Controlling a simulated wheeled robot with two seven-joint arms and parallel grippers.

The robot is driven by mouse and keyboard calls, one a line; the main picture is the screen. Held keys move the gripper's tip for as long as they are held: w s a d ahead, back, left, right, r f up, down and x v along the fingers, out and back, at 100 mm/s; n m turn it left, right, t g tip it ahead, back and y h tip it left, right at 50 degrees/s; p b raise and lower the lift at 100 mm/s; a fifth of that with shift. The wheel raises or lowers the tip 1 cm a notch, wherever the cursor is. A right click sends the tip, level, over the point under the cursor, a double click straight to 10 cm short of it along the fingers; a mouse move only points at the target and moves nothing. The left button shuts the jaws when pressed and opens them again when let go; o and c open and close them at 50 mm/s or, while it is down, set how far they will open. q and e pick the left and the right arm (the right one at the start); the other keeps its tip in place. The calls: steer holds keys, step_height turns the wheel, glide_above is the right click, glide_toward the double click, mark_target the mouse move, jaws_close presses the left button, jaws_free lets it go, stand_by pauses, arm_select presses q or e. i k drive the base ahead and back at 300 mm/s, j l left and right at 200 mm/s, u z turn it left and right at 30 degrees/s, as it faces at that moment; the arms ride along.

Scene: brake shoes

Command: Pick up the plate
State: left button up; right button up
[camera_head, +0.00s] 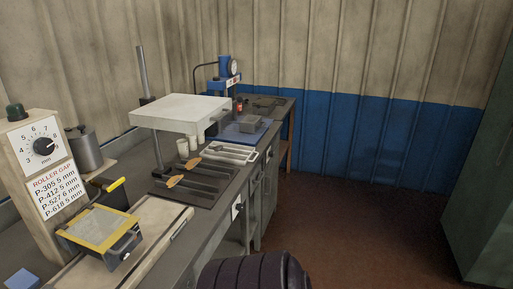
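No object is clearly marked as the plate. A flat grey panel (99,227) set in a yellow frame lies on the roller unit at the lower left. A pale flat slab (183,108) is raised above the bench on a post. Two small tan-brown flat pieces (175,181) lie on or beside a dark slotted tray (203,192). Neither of my grippers shows in the head view.
A roller-gap panel with a dial (44,146) stands at the left. A metal canister (84,148) is behind it. A blue press with a gauge (230,71) is at the far end. A dark ribbed rounded shape (255,272) is at the bottom. The floor to the right is clear.

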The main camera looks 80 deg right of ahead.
mark_target(217, 149)
steer(key=z, duration=2.45)
steer(key=l+u, duration=0.1)
steer(key=u, duration=0.65)
steer(key=i+l+u, duration=0.1)
steer(key=l+u, duration=0.25)
steer(key=l, duration=0.2)
steer(key=i+l+u, duration=0.1)
steer(key=l+u, duration=0.25)
steer(key=l, duration=0.2)
steer(key=l+u, duration=0.35)
steer(key=l, duration=0.2)
